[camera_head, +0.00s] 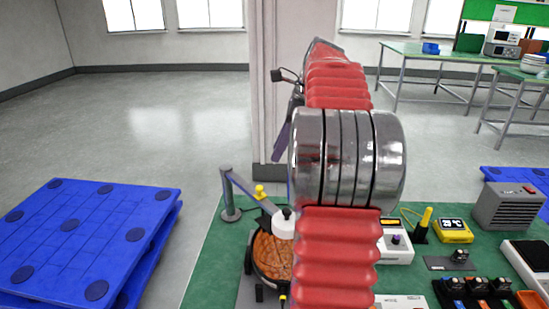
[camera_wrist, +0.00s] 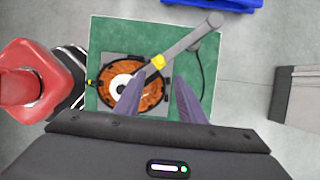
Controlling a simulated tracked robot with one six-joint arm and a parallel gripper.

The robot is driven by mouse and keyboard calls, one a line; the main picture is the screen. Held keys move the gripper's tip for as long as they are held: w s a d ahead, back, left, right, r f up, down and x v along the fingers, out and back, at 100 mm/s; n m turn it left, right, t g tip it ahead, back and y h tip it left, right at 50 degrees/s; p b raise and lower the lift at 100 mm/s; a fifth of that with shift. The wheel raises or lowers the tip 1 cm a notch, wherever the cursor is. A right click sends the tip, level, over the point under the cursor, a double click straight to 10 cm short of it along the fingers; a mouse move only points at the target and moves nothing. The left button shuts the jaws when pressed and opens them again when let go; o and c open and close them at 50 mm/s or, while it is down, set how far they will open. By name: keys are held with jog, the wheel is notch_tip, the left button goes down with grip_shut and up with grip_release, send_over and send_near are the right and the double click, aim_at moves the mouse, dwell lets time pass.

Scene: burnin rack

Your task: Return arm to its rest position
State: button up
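My arm, with red ribbed sleeves and a polished metal joint, rises across the middle of the head view. My gripper (camera_wrist: 158,84) shows in the wrist view with its two dark purple fingers apart and nothing between them. In the head view part of it (camera_head: 283,141) shows left of the arm, raised above the bench. The wrist view looks down past the fingers on the green bench top (camera_wrist: 107,32) and a round orange-brown device (camera_wrist: 150,97) well below. The arm hides part of the bench in the head view.
A grey jointed stand (camera_head: 229,196) with a yellow knob reaches over the round device (camera_head: 271,254). A yellow meter (camera_head: 453,231), a grey ribbed box (camera_head: 507,206) and small modules (camera_head: 480,287) sit at right. Blue pallets (camera_head: 80,235) lie left; open floor lies behind.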

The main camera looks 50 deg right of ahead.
jog(key=shift+s+d+r, duration=0.1)
jog(key=shift+r, duration=0.1)
dwell(0.6)
notch_tip(320, 180, down, 5)
jog(key=s+d+n+h, duration=0.1)
jog(key=n, duration=0.5)
jog(key=s+a+f+n+h, duration=0.1)
jog(key=a+f+n, duration=0.2)
jog(key=a+n, duration=0.4)
jog(key=s+a+f+n, duration=0.1)
jog(key=s+a+n, duration=0.2)
jog(key=a, duration=0.8)
jog(key=s+a+n+t, duration=0.1)
jog(key=s+a+n, duration=0.3)
jog(key=a+n, duration=0.3)
jog(key=s+a+f+n+t, duration=0.1)
jog(key=s+a+n, duration=0.3)
jog(key=a, duration=1.1)
jog(key=shift+f+n+h, duration=0.3)
jog(key=shift+f+n, duration=0.05)
jog(key=shift+n, duration=0.45)
